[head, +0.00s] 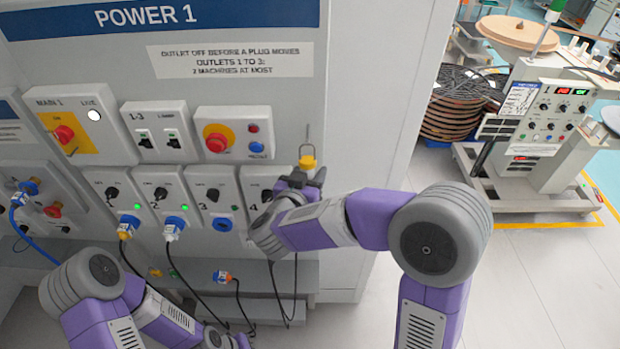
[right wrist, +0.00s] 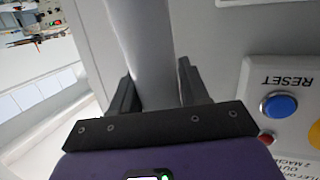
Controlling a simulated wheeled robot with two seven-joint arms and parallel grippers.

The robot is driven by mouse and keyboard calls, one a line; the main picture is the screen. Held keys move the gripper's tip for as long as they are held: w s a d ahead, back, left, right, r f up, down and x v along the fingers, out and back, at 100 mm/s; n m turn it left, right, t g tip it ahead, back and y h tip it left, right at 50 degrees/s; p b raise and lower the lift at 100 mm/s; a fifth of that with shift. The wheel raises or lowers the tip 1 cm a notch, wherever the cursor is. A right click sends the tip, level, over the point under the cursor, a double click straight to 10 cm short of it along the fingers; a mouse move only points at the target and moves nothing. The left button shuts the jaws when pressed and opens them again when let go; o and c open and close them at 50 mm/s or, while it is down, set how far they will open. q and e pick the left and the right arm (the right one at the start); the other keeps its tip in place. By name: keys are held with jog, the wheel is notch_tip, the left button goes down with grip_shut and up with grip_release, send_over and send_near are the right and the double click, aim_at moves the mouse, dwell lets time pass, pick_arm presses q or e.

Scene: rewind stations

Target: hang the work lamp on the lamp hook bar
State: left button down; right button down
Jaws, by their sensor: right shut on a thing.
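My right gripper (head: 308,178) is raised in front of the right part of the power panel, near outlet 4. It is shut on the work lamp, whose yellow end (head: 307,162) shows just above the fingers. A thin wire hook (head: 308,140) rises from that end in front of the bare panel face. In the right wrist view, a pale grey lamp body (right wrist: 150,45) stands between the two fingers (right wrist: 157,88). I cannot make out the lamp hook bar apart from the wire there, nor tell contact. My left arm is low at the left; its gripper is outside the picture.
An emergency stop button (head: 216,140) sits left of the lamp.

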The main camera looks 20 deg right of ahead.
jog(key=shift+w+d+f+b, duration=0.1)
jog(key=shift+w+d+b, duration=0.15)
jog(key=shift+w, duration=0.75)
jog(key=shift+w+d+f+b, duration=0.1)
jog(key=shift+w+d, duration=0.25)
jog(key=shift+w, duration=0.6)
jog(key=shift+w+d+f, duration=0.15)
jog(key=shift+w+f, duration=0.2)
jog(key=shift+w, duration=0.35)
